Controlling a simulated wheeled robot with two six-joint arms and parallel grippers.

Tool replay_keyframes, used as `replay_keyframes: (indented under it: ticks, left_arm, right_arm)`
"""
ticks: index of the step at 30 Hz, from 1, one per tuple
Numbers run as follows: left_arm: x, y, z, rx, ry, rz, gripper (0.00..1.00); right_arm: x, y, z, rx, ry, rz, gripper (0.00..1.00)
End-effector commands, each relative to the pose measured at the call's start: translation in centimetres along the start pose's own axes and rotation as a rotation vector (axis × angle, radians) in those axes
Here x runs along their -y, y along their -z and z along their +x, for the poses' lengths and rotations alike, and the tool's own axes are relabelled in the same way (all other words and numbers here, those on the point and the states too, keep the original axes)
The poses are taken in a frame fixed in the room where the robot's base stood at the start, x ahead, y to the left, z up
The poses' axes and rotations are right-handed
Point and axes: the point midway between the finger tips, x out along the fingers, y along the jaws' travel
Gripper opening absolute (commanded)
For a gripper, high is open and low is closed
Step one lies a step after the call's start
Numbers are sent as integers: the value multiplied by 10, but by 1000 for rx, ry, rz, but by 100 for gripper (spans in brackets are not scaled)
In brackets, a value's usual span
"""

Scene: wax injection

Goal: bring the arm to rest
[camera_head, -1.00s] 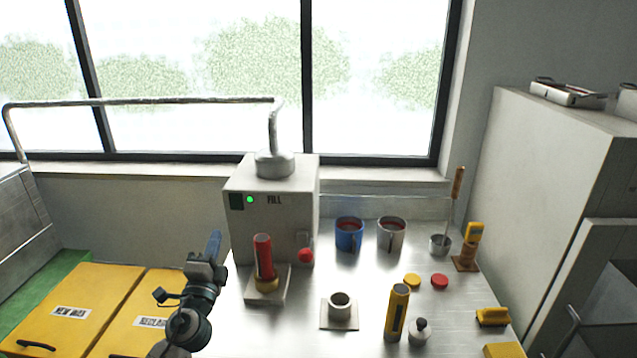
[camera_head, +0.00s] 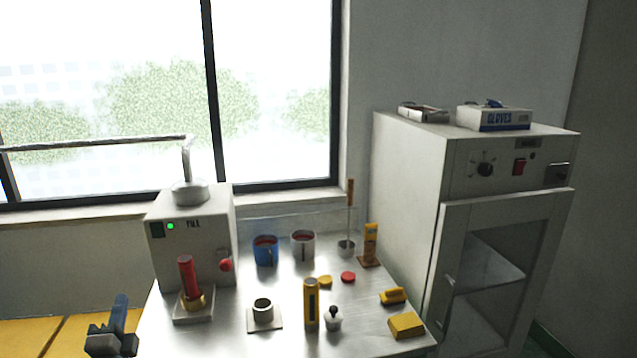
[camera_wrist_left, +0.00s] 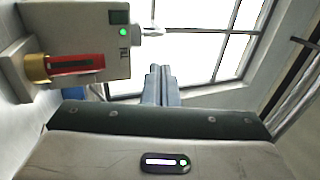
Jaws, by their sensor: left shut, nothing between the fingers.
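My left gripper (camera_head: 121,308) is at the lower left of the head view, left of the steel table's edge, with its fingers pointing up. In the left wrist view its blue-grey fingers (camera_wrist_left: 160,84) are together with nothing between them. It is apart from the wax injection machine (camera_head: 190,240), which has a lit green lamp and a red cylinder (camera_head: 188,272) in a brass base at its front. The machine also shows at the upper left of the wrist view (camera_wrist_left: 85,45). My right gripper is in neither view.
The steel table (camera_head: 235,340) holds a blue mug (camera_head: 265,251), a grey mug (camera_head: 303,245), a yellow cylinder (camera_head: 311,303) and small yellow and red pieces. A grey cabinet (camera_head: 410,200) stands at the right, with a gloves box (camera_head: 494,118) on top. Yellow lids (camera_head: 85,332) lie at the lower left.

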Motion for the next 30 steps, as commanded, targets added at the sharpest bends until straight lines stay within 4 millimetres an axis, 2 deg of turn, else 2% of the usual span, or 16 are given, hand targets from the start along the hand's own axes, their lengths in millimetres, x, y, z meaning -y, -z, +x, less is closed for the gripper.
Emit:
replay_keyframes:
  ticks: [8, 14, 17, 20, 24, 27, 30]
  left_arm:
    - [-21, -12, -38, 138, -108, -187, 0]
    - [-47, -20, -82, 286, -246, -366, 0]
    - [-66, -23, -115, 384, -351, -473, 0]
    - [-85, -21, -158, 498, -486, -590, 0]
    - [-110, -10, -234, 673, -725, -746, 0]
    - [-117, 2, -279, 768, -876, -822, 0]
    - [-119, 14, -316, 837, -1001, -872, 0]
  right_arm:
    - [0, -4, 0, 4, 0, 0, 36]
    - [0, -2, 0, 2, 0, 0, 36]
    - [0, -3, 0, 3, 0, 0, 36]
    - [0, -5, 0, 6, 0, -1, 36]
    - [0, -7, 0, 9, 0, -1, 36]
    - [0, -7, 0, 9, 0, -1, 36]
    - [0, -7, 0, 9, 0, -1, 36]
